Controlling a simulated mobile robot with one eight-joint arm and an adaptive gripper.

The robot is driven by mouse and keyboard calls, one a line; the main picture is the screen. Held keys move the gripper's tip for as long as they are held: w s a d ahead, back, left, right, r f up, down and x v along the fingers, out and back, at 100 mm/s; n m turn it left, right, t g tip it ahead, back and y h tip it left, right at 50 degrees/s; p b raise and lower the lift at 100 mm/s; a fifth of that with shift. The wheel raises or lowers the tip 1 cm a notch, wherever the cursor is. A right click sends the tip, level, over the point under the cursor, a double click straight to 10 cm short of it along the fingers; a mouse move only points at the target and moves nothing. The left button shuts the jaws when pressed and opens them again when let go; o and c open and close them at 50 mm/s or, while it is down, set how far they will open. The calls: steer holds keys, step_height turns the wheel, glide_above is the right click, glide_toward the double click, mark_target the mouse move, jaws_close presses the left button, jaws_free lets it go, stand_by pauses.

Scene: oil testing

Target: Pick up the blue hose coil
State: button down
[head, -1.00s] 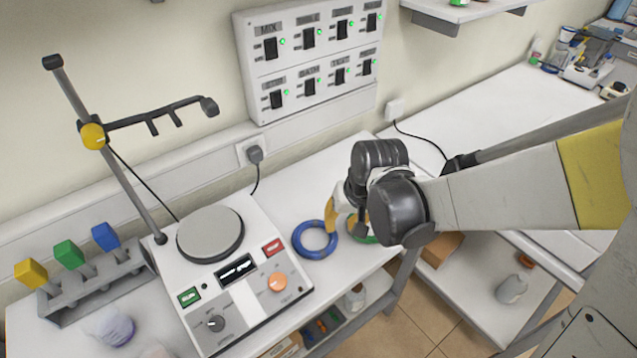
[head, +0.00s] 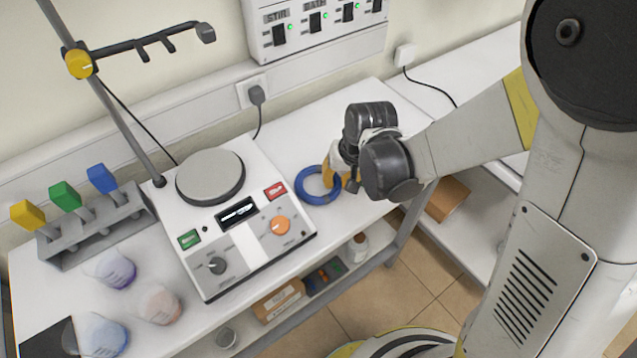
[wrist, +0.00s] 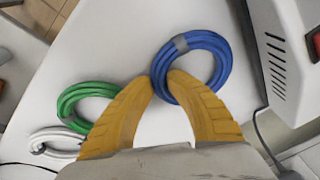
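The blue hose coil (head: 306,187) lies on the white bench just right of the testing device. It also shows in the wrist view (wrist: 217,47), with a grey band around its top left. My gripper (wrist: 161,80) has yellow fingers. Its tips are close together on either side of the coil's near-left tubing, one outside the ring and one over its inside. They look closed on the tubing. In the head view my gripper (head: 338,177) is at the coil's right side, and my wrist hides part of the area behind it.
A green hose coil (wrist: 72,98) and a white coil (wrist: 52,143) lie left of the blue one in the wrist view. The device (head: 237,235) stands close by on the other side. The bench edge is near. Several flasks are at the front left.

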steer(key=shift+r, duration=0.1)
stand_by(0.3)
step_height(320, 180, up, 4)
steer(key=shift+r+p, duration=0.25)
steer(key=shift+p, duration=0.95)
steer(key=s+d+r+p, duration=0.3)
steer(key=d+r, duration=0.3)
steer(key=d, duration=0.5)
steer(key=shift+s+r, duration=0.15)
steer(key=shift+s, duration=0.15)
steer(key=shift+d, duration=0.1)
steer(key=shift+r, duration=0.1)
